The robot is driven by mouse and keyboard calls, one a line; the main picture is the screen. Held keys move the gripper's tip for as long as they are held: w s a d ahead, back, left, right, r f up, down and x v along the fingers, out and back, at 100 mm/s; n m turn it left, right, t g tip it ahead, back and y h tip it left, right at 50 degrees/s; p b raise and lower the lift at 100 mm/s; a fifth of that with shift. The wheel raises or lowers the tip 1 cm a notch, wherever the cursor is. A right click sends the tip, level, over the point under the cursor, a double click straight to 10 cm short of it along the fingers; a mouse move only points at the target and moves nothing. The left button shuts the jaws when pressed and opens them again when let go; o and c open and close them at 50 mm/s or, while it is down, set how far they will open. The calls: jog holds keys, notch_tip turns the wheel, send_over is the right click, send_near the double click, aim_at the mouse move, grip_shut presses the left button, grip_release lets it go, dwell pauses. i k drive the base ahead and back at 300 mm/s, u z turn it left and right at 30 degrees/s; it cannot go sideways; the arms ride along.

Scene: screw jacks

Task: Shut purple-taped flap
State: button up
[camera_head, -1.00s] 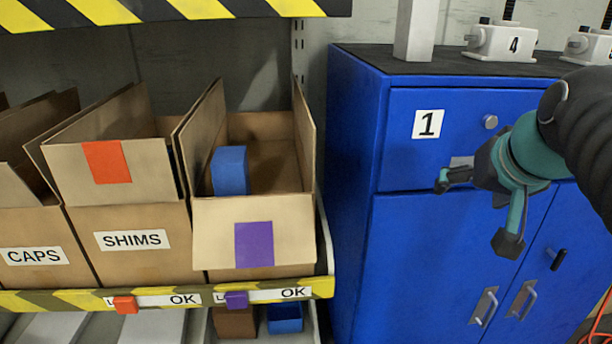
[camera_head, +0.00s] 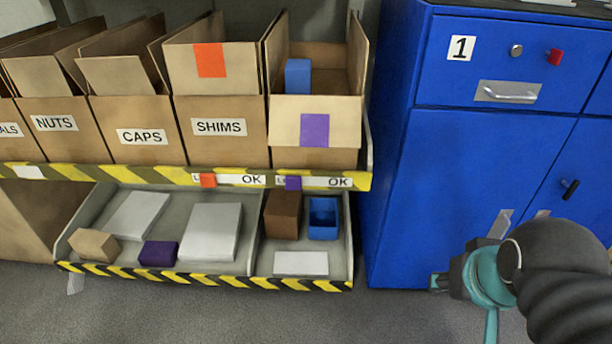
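The purple-taped flap (camera_head: 316,122) is the front flap of the rightmost open cardboard box on the upper shelf. It hangs outward and down over the box front, with the purple tape at its middle. The box's side flaps stand up, and a blue block (camera_head: 298,76) shows inside. My gripper (camera_head: 437,283) is at the lower right, in front of the blue cabinet, well to the right of and below the flap. It touches no box. Its fingers are partly hidden by my arm and cut by the frame edge, so its opening is unclear.
The blue cabinet (camera_head: 440,180) stands right of the shelf, with a drawer handle (camera_head: 510,92) sticking out. A box marked SHIMS (camera_head: 220,143) with orange tape adjoins on the left. A lower tray (camera_head: 240,263) holds several items. Grey floor is clear in front.

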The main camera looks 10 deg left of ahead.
aim_at(298, 121)
jog(key=z, duration=0.35)
jog(key=k, duration=0.15)
jog(key=u, duration=1.1)
jog(key=i, duration=0.45)
jog(key=u, duration=1.25)
jog(key=k, duration=1.25)
jog(key=z, duration=1.6)
jog(key=i, duration=0.5)
